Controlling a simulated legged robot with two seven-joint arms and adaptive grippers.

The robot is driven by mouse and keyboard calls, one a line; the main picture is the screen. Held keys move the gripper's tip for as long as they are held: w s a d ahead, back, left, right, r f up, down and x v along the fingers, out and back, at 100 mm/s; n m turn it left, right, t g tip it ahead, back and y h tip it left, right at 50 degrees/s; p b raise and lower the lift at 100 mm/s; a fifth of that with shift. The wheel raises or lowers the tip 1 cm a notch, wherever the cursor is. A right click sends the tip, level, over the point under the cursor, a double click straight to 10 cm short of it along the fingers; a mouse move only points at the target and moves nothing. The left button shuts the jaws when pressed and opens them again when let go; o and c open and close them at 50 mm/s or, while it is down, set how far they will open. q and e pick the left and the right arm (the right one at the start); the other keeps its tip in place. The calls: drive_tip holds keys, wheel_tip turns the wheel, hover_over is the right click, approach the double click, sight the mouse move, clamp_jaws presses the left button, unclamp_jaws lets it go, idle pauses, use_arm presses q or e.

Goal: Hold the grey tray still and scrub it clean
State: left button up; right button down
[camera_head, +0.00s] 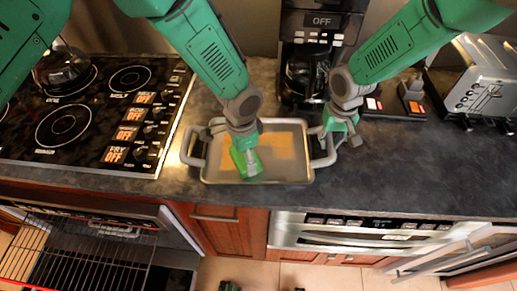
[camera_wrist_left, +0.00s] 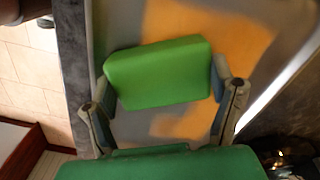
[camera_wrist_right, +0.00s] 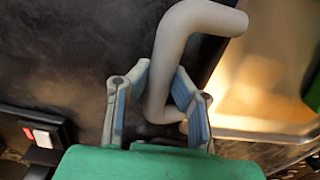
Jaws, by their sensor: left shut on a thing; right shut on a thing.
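The grey tray (camera_head: 213,172) lies on the dark counter, with a handle at each side and orange stains (camera_head: 285,150) on its bottom. My left gripper (camera_head: 243,150) is shut on a green sponge (camera_head: 246,164) over the tray's left-middle part. In the left wrist view the sponge (camera_wrist_left: 160,73) sits between the two fingers, with orange stain beside and below it. I cannot tell whether the sponge touches the tray. My right gripper (camera_head: 340,136) is at the tray's right handle (camera_head: 325,154). In the right wrist view the fingers close around the grey handle (camera_wrist_right: 165,75).
A stove top (camera_head: 90,110) is left of the tray. A coffee maker (camera_head: 305,65) stands behind it, and a toaster (camera_head: 480,85) is at the far right.

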sight(226, 163)
use_arm(q)
drive_tip(key=shift+s+a, duration=0.2)
drive_tip(key=shift+a, duration=2.25)
drive_tip(key=shift+d+f, duration=0.15)
drive_tip(key=shift+d, duration=2.3)
drive_tip(key=shift+w+a, duration=0.1)
drive_tip(key=shift+a, duration=2.35)
drive_tip(key=shift+r, duration=0.35)
drive_tip(key=shift+w, duration=1.85)
